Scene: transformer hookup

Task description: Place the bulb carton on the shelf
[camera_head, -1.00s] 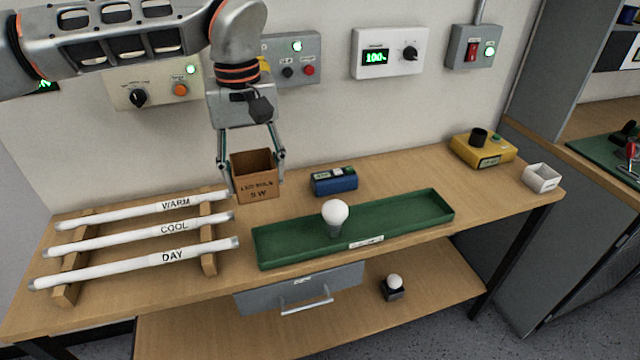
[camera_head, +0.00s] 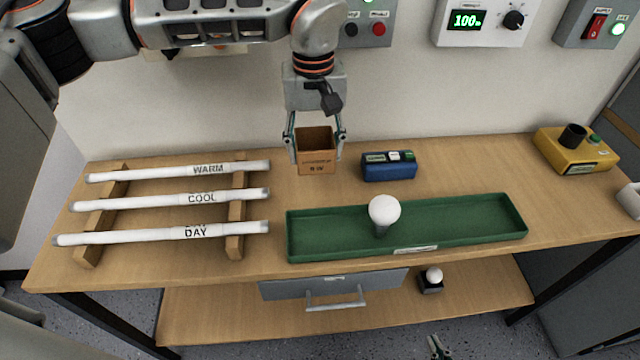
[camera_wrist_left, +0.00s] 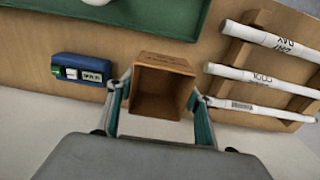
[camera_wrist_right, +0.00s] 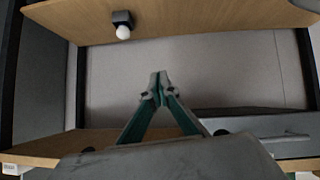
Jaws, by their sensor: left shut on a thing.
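The bulb carton (camera_head: 317,163) is a small brown open-topped box with dark print on its front. My left gripper (camera_head: 316,138) is shut on it, with one finger on each side, near the back of the bench. The left wrist view looks into the carton (camera_wrist_left: 162,92), which appears empty. I cannot tell whether its base touches the bench. The shelf (camera_head: 220,312) is the wooden board under the bench; it also shows in the right wrist view (camera_wrist_right: 200,14). My right gripper (camera_wrist_right: 158,78) is shut and empty, low in front of the bench; its tip shows in the head view (camera_head: 437,346).
A rack of white tubes (camera_head: 165,200) stands left on the bench. A green tray (camera_head: 460,222) with a bulb (camera_head: 384,210) lies in front. A blue device (camera_head: 388,167) is right of the carton. A drawer (camera_head: 335,285) hangs above the shelf. A small bulb in a black base (camera_head: 432,281) sits on the shelf.

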